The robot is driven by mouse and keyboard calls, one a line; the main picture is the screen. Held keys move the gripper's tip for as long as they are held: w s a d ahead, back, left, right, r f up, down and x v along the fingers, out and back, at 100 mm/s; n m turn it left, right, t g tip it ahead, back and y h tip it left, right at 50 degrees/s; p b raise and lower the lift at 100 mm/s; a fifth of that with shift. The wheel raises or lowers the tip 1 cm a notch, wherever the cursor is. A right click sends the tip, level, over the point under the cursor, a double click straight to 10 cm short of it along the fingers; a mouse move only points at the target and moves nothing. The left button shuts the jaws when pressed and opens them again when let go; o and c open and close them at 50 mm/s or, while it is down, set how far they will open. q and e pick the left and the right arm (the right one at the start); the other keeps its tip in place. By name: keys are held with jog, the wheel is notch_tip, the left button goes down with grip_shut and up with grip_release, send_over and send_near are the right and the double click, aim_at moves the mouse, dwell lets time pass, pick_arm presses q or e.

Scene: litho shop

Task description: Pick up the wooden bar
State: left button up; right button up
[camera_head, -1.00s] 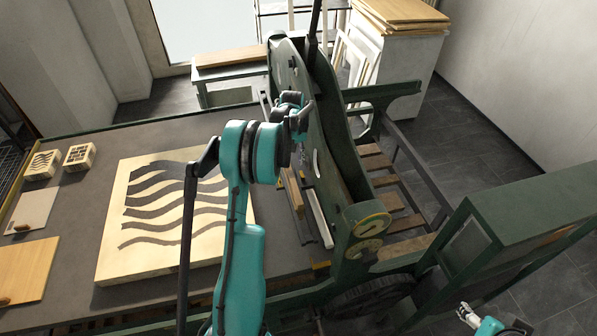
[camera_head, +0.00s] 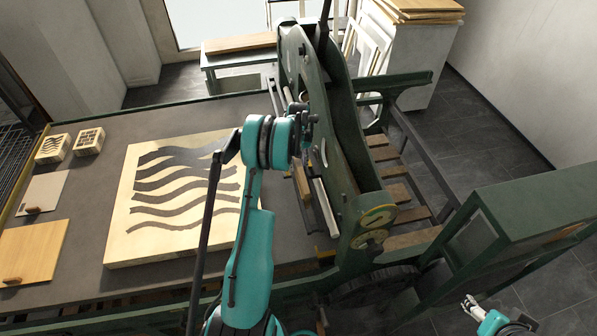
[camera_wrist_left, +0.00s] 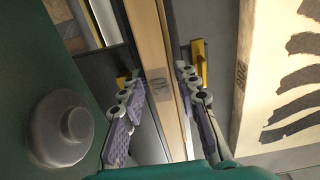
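The wooden bar (camera_head: 302,184) is a long, narrow, light brown strip beside the green press frame, partly hidden by my left arm in the head view. In the left wrist view the bar (camera_wrist_left: 153,52) runs lengthwise between the fingers and bears a small dark mark. My left gripper (camera_wrist_left: 160,78) is open, with one finger on each side of the bar. I see gaps beside the bar, but cannot tell how deep the fingers sit. In the head view my left gripper (camera_head: 303,118) is small and partly hidden. My right gripper (camera_head: 468,303) is low at the right, away from the bar.
The green press side plate (camera_head: 345,165) stands close to the right of the bar. A large pale stone slab (camera_head: 122,245) with dark wavy bands lies to its left. Small blocks (camera_head: 88,141) and flat boards (camera_head: 30,252) lie at the far left of the press bed.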

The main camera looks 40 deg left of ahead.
pick_arm(q)
grip_shut()
